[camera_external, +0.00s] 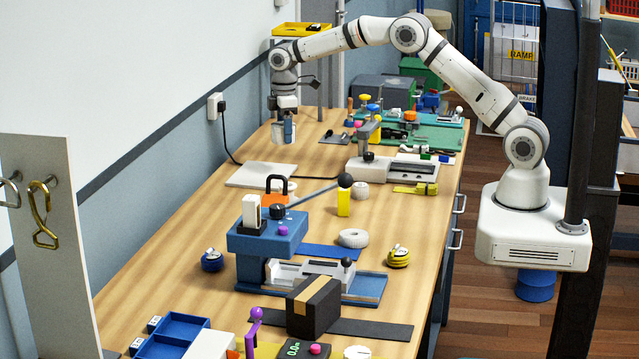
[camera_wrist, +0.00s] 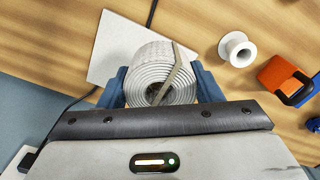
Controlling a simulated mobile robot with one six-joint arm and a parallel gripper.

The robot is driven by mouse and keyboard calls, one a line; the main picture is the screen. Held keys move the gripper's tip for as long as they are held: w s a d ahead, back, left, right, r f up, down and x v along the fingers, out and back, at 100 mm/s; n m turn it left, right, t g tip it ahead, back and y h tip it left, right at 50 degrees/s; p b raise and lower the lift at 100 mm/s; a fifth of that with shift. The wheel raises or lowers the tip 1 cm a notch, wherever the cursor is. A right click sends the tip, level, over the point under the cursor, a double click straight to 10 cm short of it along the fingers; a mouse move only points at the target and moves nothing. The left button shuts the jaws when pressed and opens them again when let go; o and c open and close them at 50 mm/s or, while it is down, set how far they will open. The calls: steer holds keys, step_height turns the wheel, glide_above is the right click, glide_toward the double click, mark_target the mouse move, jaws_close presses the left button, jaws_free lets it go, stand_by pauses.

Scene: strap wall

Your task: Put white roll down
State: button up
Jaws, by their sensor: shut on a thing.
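My gripper (camera_external: 285,128) points down over the far left part of the workbench (camera_external: 180,250). In the wrist view my gripper (camera_wrist: 162,88) has its blue fingers on either side of a white coiled strap roll (camera_wrist: 150,66), shut on it. The roll's spiral end faces the camera, and a greyish strap tail crosses it. In the outside view the white roll (camera_external: 278,133) shows only in part between the fingers. It appears held above the bench, behind a flat white board (camera_external: 262,176); the exact gap beneath it is hard to tell.
The wrist view shows a white spool (camera_wrist: 237,50) and an orange padlock-like block (camera_wrist: 284,77) at right. Two other white rolls (camera_external: 360,190) (camera_external: 353,238) lie on the bench. A black cable (camera_external: 224,135) runs from the wall socket.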

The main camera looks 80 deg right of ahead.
mark_target(262, 175)
steer(key=shift+w+d+f, duration=0.35)
steer(key=shift+w+d, duration=0.2)
steer(key=shift+d, duration=0.15)
step_height(262, 175, down, 10)
steer(key=shift+r+p, duration=0.1)
steer(key=shift+p, duration=1.05)
steer(key=shift+f, duration=0.2)
steer(key=o, duration=1)
steer(key=shift+o, duration=0.2)
